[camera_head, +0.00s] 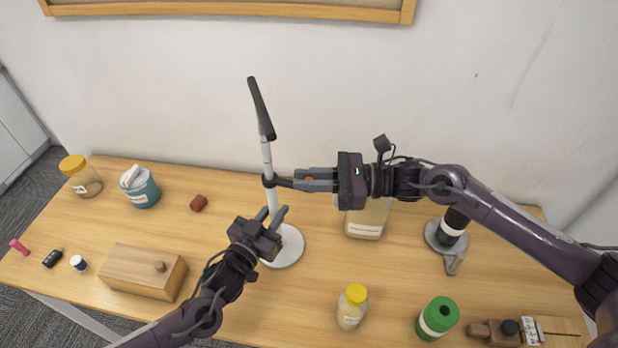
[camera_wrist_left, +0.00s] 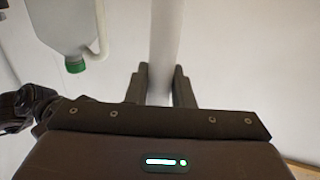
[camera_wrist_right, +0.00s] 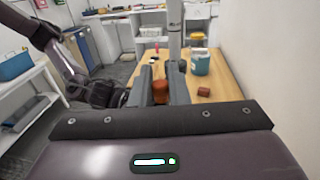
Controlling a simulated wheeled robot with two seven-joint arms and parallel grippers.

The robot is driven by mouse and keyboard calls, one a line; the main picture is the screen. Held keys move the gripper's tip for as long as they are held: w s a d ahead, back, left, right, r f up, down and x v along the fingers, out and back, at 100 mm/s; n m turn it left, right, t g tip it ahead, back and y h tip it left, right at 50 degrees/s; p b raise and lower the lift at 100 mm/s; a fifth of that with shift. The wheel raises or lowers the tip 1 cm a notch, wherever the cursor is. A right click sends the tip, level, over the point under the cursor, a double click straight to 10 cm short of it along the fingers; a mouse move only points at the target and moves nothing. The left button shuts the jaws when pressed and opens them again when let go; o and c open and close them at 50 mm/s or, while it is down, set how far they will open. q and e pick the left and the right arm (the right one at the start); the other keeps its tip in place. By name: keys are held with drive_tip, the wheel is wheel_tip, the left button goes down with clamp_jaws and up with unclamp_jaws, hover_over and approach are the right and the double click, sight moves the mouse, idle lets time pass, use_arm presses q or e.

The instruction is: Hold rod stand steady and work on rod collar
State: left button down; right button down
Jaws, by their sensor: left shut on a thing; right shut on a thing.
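The rod stand has a round white base (camera_head: 285,247) on the table and a thin pale rod (camera_head: 267,158) with a dark tapered top. A small black rod collar (camera_head: 268,181) sits around the rod at mid-height, with a dark stub on its right. My left gripper (camera_head: 272,213) is shut on the lower rod; its fingers flank the rod (camera_wrist_left: 164,45) in the left wrist view. My right gripper (camera_head: 297,181) is at the collar's right, shut on an orange-brown piece (camera_wrist_right: 160,92) that looks like the collar's handle. Its join to the collar is hidden.
A jug (camera_head: 365,220) stands right of the base. A yellow-capped bottle (camera_head: 352,306) and a green-topped container (camera_head: 438,318) stand at the front. A wooden box (camera_head: 143,272), a blue pot (camera_head: 140,188) and a red block (camera_head: 198,203) are left.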

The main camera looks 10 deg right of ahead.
drive_tip(key=shift+w, duration=0.15)
drive_tip(key=w+n+g, duration=0.2)
drive_tip(key=g, duration=0.2)
drive_tip(key=w+n+g+h, duration=0.1)
drive_tip(key=n+g, duration=0.2)
drive_tip(key=g, duration=0.1)
drive_tip(key=w+n+g+h, duration=0.1)
drive_tip(key=w+n+g, duration=0.1)
drive_tip(key=n+g, duration=0.1)
drive_tip(key=shift+w+d+g, duration=0.15)
drive_tip(key=shift+w+g, duration=0.2)
drive_tip(key=shift+g, duration=0.35)
drive_tip(key=shift+h, duration=0.3)
drive_tip(key=c, duration=1.4)
unclamp_jaws()
drive_tip(key=shift+c, duration=0.2)
drive_tip(key=shift+d, duration=0.1)
